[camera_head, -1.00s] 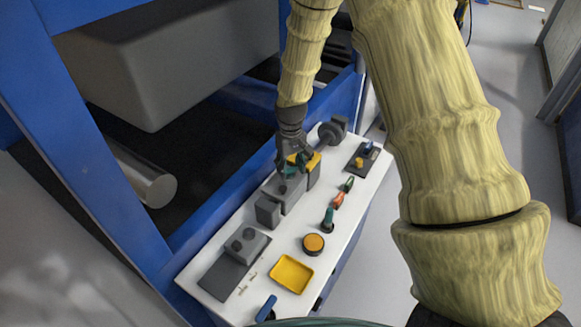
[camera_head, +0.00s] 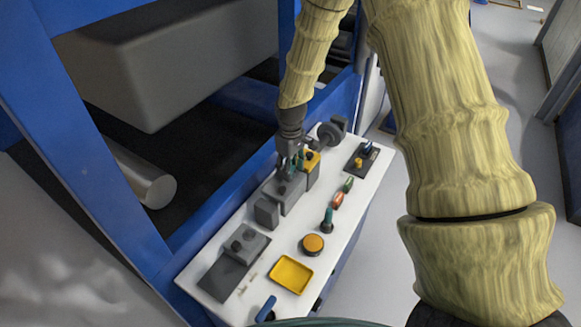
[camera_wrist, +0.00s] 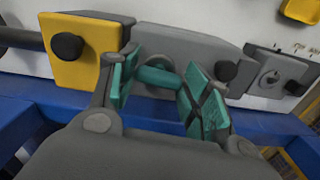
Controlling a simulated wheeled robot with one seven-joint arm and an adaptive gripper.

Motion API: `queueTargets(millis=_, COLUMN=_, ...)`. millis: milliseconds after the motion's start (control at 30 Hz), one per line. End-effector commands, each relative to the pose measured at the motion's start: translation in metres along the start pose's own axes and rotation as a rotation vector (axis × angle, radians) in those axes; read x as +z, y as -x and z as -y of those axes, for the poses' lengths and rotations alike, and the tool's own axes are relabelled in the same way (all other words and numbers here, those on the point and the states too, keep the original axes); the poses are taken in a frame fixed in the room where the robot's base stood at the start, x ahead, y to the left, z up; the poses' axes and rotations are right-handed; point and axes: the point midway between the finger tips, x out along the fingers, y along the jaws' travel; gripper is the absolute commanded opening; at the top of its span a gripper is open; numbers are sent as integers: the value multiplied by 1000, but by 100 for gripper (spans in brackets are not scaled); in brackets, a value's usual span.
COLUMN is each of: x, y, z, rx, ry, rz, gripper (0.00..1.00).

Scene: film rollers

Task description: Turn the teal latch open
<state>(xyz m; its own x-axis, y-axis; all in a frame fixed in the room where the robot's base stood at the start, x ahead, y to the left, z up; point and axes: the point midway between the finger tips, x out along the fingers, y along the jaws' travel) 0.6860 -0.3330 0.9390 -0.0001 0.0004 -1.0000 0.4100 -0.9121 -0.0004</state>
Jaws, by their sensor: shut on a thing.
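The teal latch (camera_wrist: 158,77) is a short teal bar in front of a round grey hub on a grey block (camera_wrist: 192,50). In the wrist view it lies between the teal-padded fingertips of my gripper (camera_wrist: 160,84), which is shut on it. The left finger hides one end of the latch and the right finger covers the other. In the head view my gripper (camera_head: 291,160) points down at the grey block in the row of fixtures, and the latch is too small and covered to make out there.
A yellow block (camera_wrist: 75,60) with a black knob stands close left of my gripper in the wrist view. Another grey block with a knob (camera_wrist: 275,75) is to the right. The white table (camera_head: 228,302) also holds a yellow tray (camera_head: 291,274) and an orange button (camera_head: 313,243).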

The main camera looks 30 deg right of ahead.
Motion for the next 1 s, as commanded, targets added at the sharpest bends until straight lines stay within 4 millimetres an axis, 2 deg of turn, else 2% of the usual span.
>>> queueTargets(millis=233, x=1, y=0, z=-1, rx=1, ry=-1, rz=2, gripper=24)
queueTargets(millis=267, x=1, y=0, z=-1, rx=1, ry=-1, rz=2, gripper=52)
queueTargets(millis=367, x=1, y=0, z=-1, rx=1, ry=-1, rz=2, gripper=70)
queueTargets(millis=767, x=0, y=3, z=0, rx=1, ry=-1, rz=0, gripper=70)
queueTargets(millis=1000, x=0, y=29, z=-1, rx=1, ry=-1, rz=-2, gripper=70)
